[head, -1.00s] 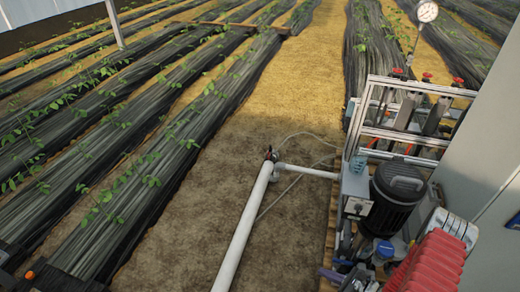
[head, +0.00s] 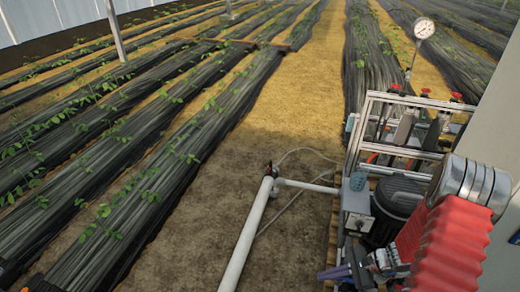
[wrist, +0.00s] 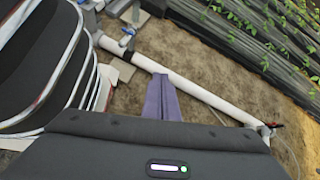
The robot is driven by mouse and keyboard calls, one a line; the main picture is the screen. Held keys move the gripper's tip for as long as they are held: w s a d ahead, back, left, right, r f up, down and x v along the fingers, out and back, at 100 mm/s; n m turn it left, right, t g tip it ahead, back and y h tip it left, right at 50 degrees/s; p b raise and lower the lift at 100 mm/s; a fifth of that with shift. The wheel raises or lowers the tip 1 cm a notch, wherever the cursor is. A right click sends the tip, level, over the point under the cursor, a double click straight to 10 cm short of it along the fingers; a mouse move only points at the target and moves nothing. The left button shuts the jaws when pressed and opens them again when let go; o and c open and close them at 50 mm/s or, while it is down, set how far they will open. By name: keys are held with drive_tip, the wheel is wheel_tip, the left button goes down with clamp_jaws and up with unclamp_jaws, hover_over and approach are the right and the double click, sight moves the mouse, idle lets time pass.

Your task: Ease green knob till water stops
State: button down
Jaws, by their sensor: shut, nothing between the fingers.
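I cannot make out a green knob in either view. In the wrist view the purple fingers (wrist: 160,84) are together and empty, in front of a white pipe (wrist: 190,88). A blue-handled valve (wrist: 127,37) sits on the piping at the upper left of the wrist view. No running water can be made out.
The skid's metal frame (head: 369,117) carries several red-topped fittings, with a pressure gauge (head: 424,28) behind. A dark ribbed motor (head: 398,197) stands near my arm. The white pipe (head: 246,238) crosses bare soil left of the skid. A grey cabinet (head: 498,120) borders the right.

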drive_tip(key=s+a+r+n+t+h, duration=0.1)
drive_tip(key=s+a+r+n+h, duration=0.1)
drive_tip(key=r, duration=1.1)
drive_tip(key=s+a+r+n+t+h, duration=0.1)
drive_tip(key=s+r+n+h, duration=0.3)
drive_tip(key=r, duration=1)
drive_tip(key=s+a+r+n+t+h, duration=0.2)
drive_tip(key=s+a+r+n+h, duration=0.1)
drive_tip(key=s+r+n, duration=0.4)
drive_tip(key=shift+s+a+r+n+h, duration=0.5)
drive_tip(key=shift+r+n, duration=1.4)
drive_tip(key=shift+r, duration=1.45)
drive_tip(key=shift+w+d, duration=0.15)
drive_tip(key=shift+w, duration=0.05)
